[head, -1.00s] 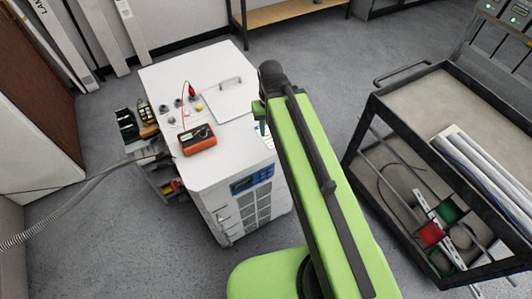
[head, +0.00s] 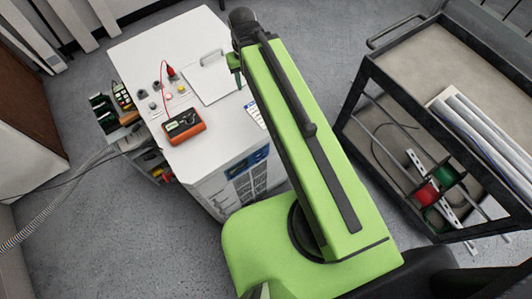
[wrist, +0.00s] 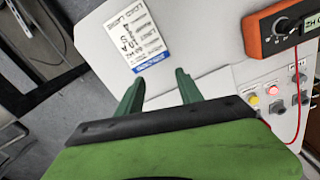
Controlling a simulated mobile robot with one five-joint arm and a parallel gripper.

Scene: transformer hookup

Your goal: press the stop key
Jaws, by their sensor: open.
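The stop key appears to be the small red button (wrist: 273,89) on the white cabinet's top, right of my gripper in the wrist view. A small yellow button (wrist: 253,99) sits beside it. My gripper (wrist: 157,88) is open and empty, its two green fingers spread over the cabinet top (wrist: 220,50) and apart from the buttons. In the head view the cabinet top (head: 190,40) stands left of my arm. Its buttons are too small there to tell the red one for sure. My gripper is mostly hidden behind the arm there.
An orange multimeter (head: 184,125) with a red lead lies on the cabinet near the buttons; it also shows in the wrist view (wrist: 285,30). Grey knobs (wrist: 298,77) flank the buttons. A lid with a handle (head: 215,77) is close by. A dark cart (head: 420,75) stands at right.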

